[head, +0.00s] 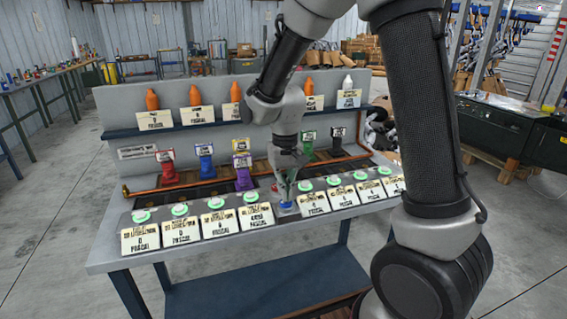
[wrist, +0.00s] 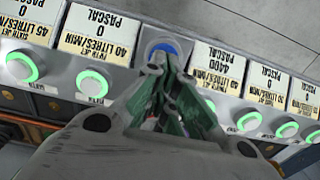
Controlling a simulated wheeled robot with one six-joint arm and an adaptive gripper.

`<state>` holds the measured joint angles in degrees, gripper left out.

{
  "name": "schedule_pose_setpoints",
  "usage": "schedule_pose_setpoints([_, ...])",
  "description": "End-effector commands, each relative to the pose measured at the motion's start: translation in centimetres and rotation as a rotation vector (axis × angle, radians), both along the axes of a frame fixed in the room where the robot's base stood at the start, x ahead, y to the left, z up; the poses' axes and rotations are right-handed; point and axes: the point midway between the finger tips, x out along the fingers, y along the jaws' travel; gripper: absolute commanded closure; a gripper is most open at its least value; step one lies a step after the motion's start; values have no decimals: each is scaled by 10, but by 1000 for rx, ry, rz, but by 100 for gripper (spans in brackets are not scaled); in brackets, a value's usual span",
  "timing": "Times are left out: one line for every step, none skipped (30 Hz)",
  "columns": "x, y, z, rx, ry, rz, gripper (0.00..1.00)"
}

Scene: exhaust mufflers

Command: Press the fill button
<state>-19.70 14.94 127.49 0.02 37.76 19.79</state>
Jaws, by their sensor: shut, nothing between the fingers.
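A round blue button (head: 287,207) sits on the grey sloping panel, in the row of green-lit buttons, and is the only blue one. It also shows in the wrist view (wrist: 161,47) on a pale square mount; I can read no "fill" wording on it. My gripper (head: 287,193) points down with its fingers together and empty, right over the blue button. In the wrist view the fingertips (wrist: 167,64) overlap the near edge of the button. I cannot tell whether they touch it. The fingers hide part of the button.
White buttons with glowing green rings (head: 250,197) stand on both sides, with label plates (head: 220,223) in front. Behind are coloured nozzles, red (head: 166,167), blue (head: 205,161) and purple (head: 243,178), by a copper pipe. A shelf (head: 190,127) behind holds orange bottles (head: 152,99).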

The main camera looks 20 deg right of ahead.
Motion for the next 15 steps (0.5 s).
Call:
schedule_pose_setpoints([4, -1, 12, 3, -9, 0, 100])
schedule_pose_setpoints([6, -2, 20, 4, -14, 0, 100])
schedule_pose_setpoints([7, -1, 30, 4, -14, 1, 100])
schedule_pose_setpoints([7, -1, 38, 4, -14, 2, 100])
schedule_pose_setpoints([7, -1, 46, 4, -15, 2, 100])
schedule_pose_setpoints([7, -1, 55, 4, -16, 2, 100])
schedule_pose_setpoints([7, -1, 62, 4, -16, 2, 100])
schedule_pose_setpoints([7, -1, 69, 4, -15, 2, 100])
schedule_pose_setpoints([7, -1, 78, 4, -16, 2, 100])
schedule_pose_setpoints([7, -1, 84, 4, -16, 2, 100])
schedule_pose_setpoints([7, -1, 89, 4, -15, 2, 100])
schedule_pose_setpoints([7, -1, 96, 4, -16, 2, 100])
schedule_pose_setpoints([7, -1, 100, 4, -15, 2, 100])
schedule_pose_setpoints([7, -1, 104, 4, -15, 2, 100])
schedule_pose_setpoints([7, -1, 109, 4, -15, 2, 100])
